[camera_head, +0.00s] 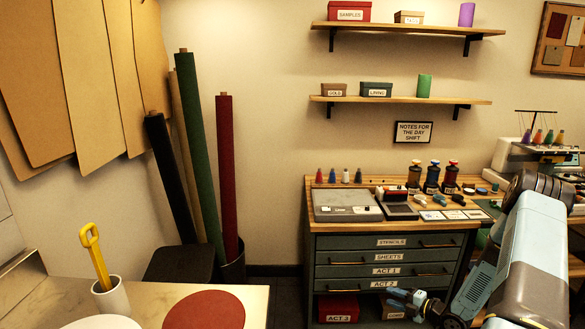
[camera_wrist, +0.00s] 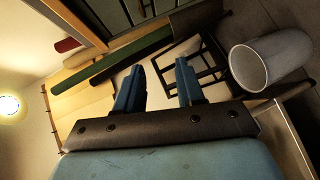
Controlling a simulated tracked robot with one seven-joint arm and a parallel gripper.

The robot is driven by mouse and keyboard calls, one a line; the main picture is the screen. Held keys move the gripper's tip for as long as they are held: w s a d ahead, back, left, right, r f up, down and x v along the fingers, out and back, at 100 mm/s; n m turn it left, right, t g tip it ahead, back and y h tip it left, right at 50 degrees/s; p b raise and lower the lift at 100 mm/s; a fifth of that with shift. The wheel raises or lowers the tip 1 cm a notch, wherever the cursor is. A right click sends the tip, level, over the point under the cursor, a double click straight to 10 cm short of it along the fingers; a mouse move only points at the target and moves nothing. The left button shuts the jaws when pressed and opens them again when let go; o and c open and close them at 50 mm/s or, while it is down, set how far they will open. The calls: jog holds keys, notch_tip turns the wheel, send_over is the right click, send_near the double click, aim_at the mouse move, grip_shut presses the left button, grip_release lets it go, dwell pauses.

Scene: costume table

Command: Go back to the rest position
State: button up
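My gripper (camera_head: 399,300) is low in the head view, in front of the lower drawers of the costume table (camera_head: 325,243). My blue and grey arm comes in from the right side of the picture. In the wrist view, the two blue fingers of my gripper (camera_wrist: 160,70) stand apart with nothing between them. The gripper is open and empty. The wrist picture is turned on its side.
The table bears a grey flat device (camera_head: 346,205), bottles and small items. Fabric rolls (camera_head: 226,170) lean at the left wall. A near table with a yellow-handled tool (camera_head: 95,255) stands at lower left. The wrist view shows a white bin (camera_wrist: 268,62) at right.

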jog(key=w+d+r+m+g+h, duration=0.1)
jog(key=w+d+r+m+h, duration=0.15)
jog(key=r, duration=0.65)
jog(key=w+d+r+m+h, duration=0.15)
jog(key=w+r+h, duration=0.25)
jog(key=r, duration=0.4)
jog(key=s+a+r+m+g+h, duration=0.1)
jog(key=s+r+m+h, duration=0.25)
jog(key=r, duration=0.55)
jog(key=s+a+r+m+h, duration=0.15)
jog(key=r+m, duration=0.25)
jog(key=r, duration=0.5)
jog(key=s+a+r+m+h, duration=0.2)
jog(key=s+r+m, duration=0.2)
jog(key=s+r, duration=0.3)
jog(key=s+a+r+m+g+y, duration=0.1)
jog(key=s+a+r+m, duration=0.2)
jog(key=s, duration=0.6)
jog(key=s+a+r+m+g+y, duration=0.1)
jog(key=s+a+r+m, duration=0.2)
jog(key=s, duration=0.6)
jog(key=s+a+r+m+g+y, duration=0.1)
jog(key=s+a+r+m, duration=0.2)
jog(key=s+a, duration=0.3)
jog(key=s, duration=0.3)
jog(key=shift+s+r, duration=0.2)
jog(key=shift+s, duration=0.05)
jog(key=shift+m, duration=0.25)
